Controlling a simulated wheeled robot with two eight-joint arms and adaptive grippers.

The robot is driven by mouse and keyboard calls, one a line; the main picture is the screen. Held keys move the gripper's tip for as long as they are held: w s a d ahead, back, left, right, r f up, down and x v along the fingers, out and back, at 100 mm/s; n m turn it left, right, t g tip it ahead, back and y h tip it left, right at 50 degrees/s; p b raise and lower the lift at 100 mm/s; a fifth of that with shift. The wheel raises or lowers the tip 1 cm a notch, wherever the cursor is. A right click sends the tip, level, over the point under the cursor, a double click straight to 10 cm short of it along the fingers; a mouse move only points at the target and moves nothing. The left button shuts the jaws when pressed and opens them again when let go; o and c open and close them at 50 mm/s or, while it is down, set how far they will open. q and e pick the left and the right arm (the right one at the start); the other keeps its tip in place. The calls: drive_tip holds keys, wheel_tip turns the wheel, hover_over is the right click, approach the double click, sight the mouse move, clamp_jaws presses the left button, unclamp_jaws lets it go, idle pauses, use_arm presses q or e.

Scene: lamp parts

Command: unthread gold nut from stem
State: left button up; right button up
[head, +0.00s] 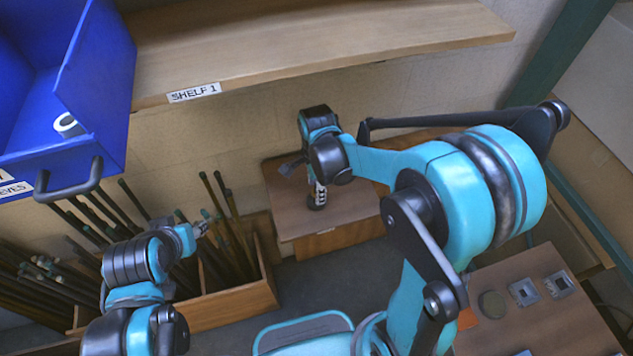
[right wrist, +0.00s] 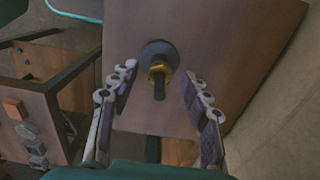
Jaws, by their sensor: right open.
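In the right wrist view, the gold nut (right wrist: 159,72) sits around a dark stem (right wrist: 158,92) by a dark round base (right wrist: 154,51) on the small wooden table (right wrist: 200,30). My right gripper (right wrist: 160,82) is open, with one finger on each side of the nut and stem and a visible gap to both. In the head view, my right gripper (head: 318,190) is over the small table (head: 350,222) and largely hides the stem and nut. My left gripper (head: 200,229) is over the bin of rods, away from the table; its finger opening is too small to tell.
A wooden bin (head: 225,310) with several dark rods stands at lower left. A blue drawer (head: 100,95) holding a white ring (head: 68,125) is at upper left. A shelf (head: 300,45) runs above. Another wooden table (head: 540,325) with small parts is at lower right.

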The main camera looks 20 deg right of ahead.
drive_tip(key=shift+c, duration=0.3)
clamp_jaws()
drive_tip(key=c, duration=0.9)
unclamp_jaws()
clamp_jaws()
drive_tip(key=n, duration=0.2)
drive_tip(key=shift+n, duration=0.3)
drive_tip(key=n, duration=0.4)
drive_tip(key=shift+b, duration=0.3)
drive_tip(key=shift+n, duration=1.1)
drive_tip(key=n, duration=0.5)
drive_tip(key=shift+b, duration=0.3)
